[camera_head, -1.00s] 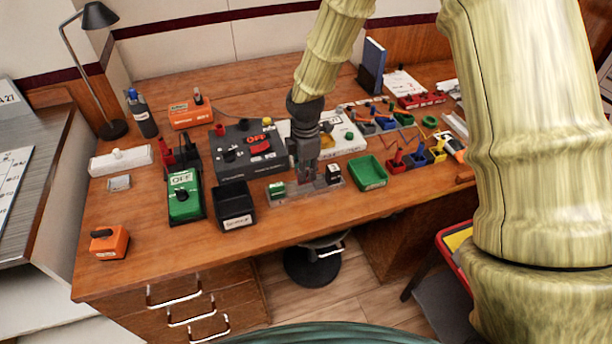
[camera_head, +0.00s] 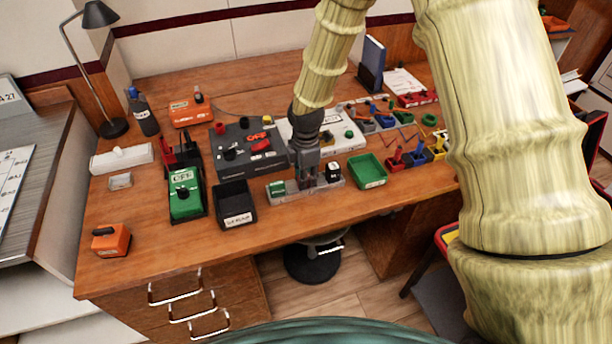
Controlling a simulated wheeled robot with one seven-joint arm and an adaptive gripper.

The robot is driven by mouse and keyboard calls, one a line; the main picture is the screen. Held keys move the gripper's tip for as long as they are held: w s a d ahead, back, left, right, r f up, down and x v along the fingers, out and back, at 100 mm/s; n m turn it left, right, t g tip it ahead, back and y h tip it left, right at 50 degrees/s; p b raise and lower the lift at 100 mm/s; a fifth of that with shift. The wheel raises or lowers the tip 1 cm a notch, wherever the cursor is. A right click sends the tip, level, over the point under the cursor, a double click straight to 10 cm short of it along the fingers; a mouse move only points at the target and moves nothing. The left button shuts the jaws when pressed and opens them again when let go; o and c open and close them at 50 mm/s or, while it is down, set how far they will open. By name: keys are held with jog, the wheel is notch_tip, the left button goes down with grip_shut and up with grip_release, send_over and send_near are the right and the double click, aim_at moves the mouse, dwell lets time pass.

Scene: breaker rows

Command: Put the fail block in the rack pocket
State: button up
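A pale grey rack (camera_head: 322,187) lies near the front edge of the wooden desk, right of the black bin. A green block with a white label (camera_head: 277,188) is in its left part and a black-and-white block (camera_head: 333,171) is in its right part. My gripper (camera_head: 307,183) points down at the middle of the rack, between these two blocks. A small dark reddish patch shows between its fingertips, which may be the fail block, but its label is not readable. The gripper covers the middle pocket, so I cannot tell whether a block is seated there or how the fingers stand.
A black labelled bin (camera_head: 235,207) and a green OFF device (camera_head: 185,194) stand left of the rack. A green tray (camera_head: 367,171) is at its right. A dark switch panel (camera_head: 246,148) lies behind. The front left desk is mostly clear around an orange box (camera_head: 111,240).

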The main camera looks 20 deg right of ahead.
jog(key=shift+o, duration=1)
jog(key=shift+r, duration=0.1)
notch_tip(320, 180, up, 12)
jog(key=b, duration=0.1)
